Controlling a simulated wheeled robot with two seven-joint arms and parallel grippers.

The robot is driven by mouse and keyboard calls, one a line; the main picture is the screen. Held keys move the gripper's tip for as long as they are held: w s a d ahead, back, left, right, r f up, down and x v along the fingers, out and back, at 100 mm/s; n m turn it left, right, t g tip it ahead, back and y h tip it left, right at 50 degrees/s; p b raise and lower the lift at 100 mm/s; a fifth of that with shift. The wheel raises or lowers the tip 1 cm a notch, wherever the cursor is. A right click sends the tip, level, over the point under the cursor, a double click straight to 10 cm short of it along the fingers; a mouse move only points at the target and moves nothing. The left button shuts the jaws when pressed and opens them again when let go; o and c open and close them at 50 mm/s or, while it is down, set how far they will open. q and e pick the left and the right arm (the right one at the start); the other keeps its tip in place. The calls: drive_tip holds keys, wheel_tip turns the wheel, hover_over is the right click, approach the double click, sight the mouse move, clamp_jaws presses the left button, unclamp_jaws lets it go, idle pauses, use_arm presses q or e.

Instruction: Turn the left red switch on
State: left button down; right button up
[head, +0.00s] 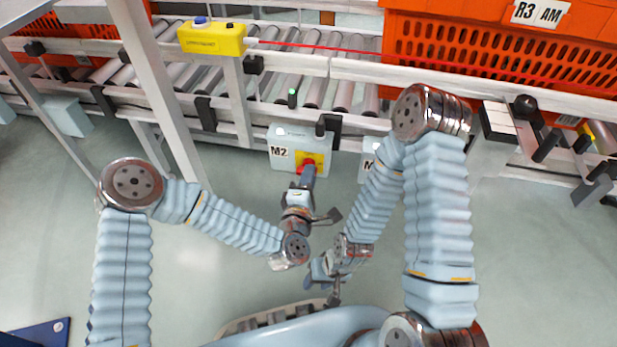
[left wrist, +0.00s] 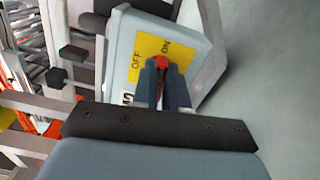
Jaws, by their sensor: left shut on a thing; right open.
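The left switch box (head: 284,138), labelled M2, is pale grey and hangs under the conveyor in the head view. Its yellow plate (left wrist: 150,48) reads OFF and ON in the left wrist view. The red switch (left wrist: 161,63) sits on that plate, between the fingertips of my left gripper (left wrist: 161,80). My left gripper (head: 308,174) is shut on it and covers most of it in the head view. I cannot tell the switch's exact angle. My right gripper (head: 318,272) is open, low in the middle of the head view, away from the boxes.
A second switch box (head: 367,165) stands to the right, mostly hidden by my right arm. A roller conveyor (head: 340,85) with a rail runs above. Orange totes (head: 480,60) sit on it. Floor below is clear.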

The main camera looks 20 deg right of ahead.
use_arm(q)
drive_tip(key=shift+w+d+r+m, duration=0.1)
drive_tip(key=shift+m, duration=0.6)
use_arm(e)
drive_tip(key=shift+f, duration=0.25)
use_arm(q)
drive_tip(key=c, duration=1.2)
unclamp_jaws()
drive_tip(key=shift+o, duration=0.2)
